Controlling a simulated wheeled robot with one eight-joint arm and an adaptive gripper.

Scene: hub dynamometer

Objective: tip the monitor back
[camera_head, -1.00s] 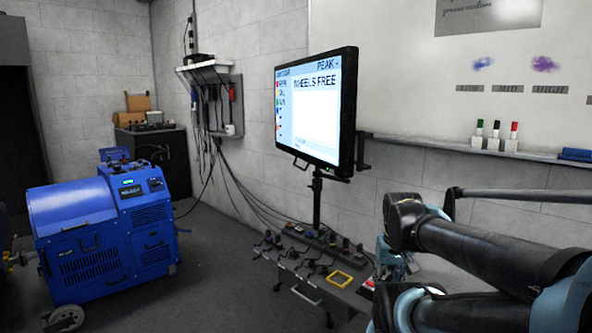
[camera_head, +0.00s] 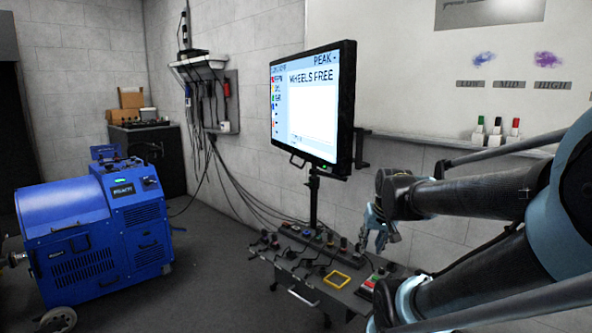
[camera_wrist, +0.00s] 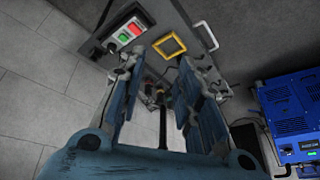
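The monitor (camera_head: 315,105) is a flat screen reading "WHEELS FREE" and "PEAK", held on a dark stand pole (camera_head: 314,200) above a grey cart. It looks close to upright, and a thin handle shows under its lower edge. My gripper (camera_head: 376,238) is to the right of the pole, below the monitor and apart from it. In the wrist view my gripper (camera_wrist: 163,75) has its two blue fingers spread with a gap between them and nothing held. The monitor cannot be made out in the wrist view.
The cart top (camera_head: 310,283) carries cables, a yellow frame (camera_head: 337,279) and a box with red and green buttons (camera_wrist: 130,30). A blue dynamometer (camera_head: 95,235) stands at left. A whiteboard ledge with markers (camera_head: 496,132) is at right. Floor between dynamometer and cart is clear.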

